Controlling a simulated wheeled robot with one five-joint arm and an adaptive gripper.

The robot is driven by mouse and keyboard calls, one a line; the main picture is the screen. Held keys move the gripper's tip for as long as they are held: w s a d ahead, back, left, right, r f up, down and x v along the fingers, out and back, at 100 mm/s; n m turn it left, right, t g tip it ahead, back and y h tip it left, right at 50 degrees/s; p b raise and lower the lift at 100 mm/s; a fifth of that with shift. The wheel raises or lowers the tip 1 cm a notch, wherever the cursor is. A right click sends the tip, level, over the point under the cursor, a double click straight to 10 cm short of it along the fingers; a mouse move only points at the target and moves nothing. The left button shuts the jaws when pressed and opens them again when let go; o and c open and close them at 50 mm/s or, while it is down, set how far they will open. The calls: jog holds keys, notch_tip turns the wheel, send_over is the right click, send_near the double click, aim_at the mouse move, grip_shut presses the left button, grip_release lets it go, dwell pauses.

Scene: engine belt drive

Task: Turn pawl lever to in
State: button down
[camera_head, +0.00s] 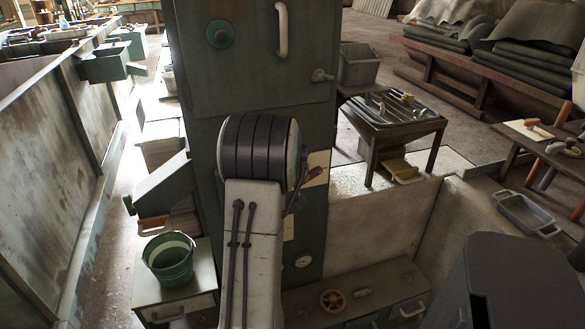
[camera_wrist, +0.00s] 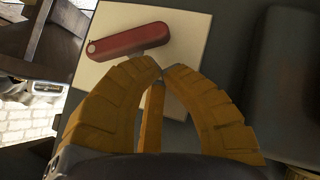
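The pawl lever is a red rounded bar (camera_wrist: 130,40) on a cream plate (camera_wrist: 185,35) in the wrist view. It lies nearly level, its right end a little higher, with a small pale pin at its left end. It also shows as a small red piece (camera_head: 314,173) on the cabinet front in the head view, right of my arm. My gripper (camera_wrist: 160,69) has orange-yellow fingers whose tips come together just below the lever, with no object between the tips. They look apart from the lever, though depth is hard to judge. In the head view my arm hides the gripper.
A tall grey-green cabinet (camera_head: 250,75) with a pale handle (camera_head: 281,29) stands behind my arm. A green bucket (camera_head: 170,258) stands at lower left. A low bench with an orange handwheel (camera_head: 333,300) lies below. A dark rounded body (camera_wrist: 288,80) fills the wrist view's right side.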

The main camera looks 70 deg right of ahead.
jog(key=shift+s+d+f, duration=0.2)
jog(key=shift+d+f, duration=0.05)
jog(key=shift+f, duration=0.45)
jog(key=shift+f+b, duration=0.15)
jog(key=shift+b, duration=0.45)
jog(key=shift+w+f+b, duration=0.1)
jog(key=shift+f+b, duration=0.1)
jog(key=shift+b, duration=1.45)
jog(key=shift+a+f+b, duration=0.1)
jog(key=shift+b, duration=0.25)
notch_tip(320, 180, down, 3)
jog(key=b, duration=1.1)
jog(key=shift+s+d+f+b, duration=0.25)
jog(key=shift+f+b, duration=0.15)
jog(key=shift+b, duration=0.15)
jog(key=shift+w, duration=0.1)
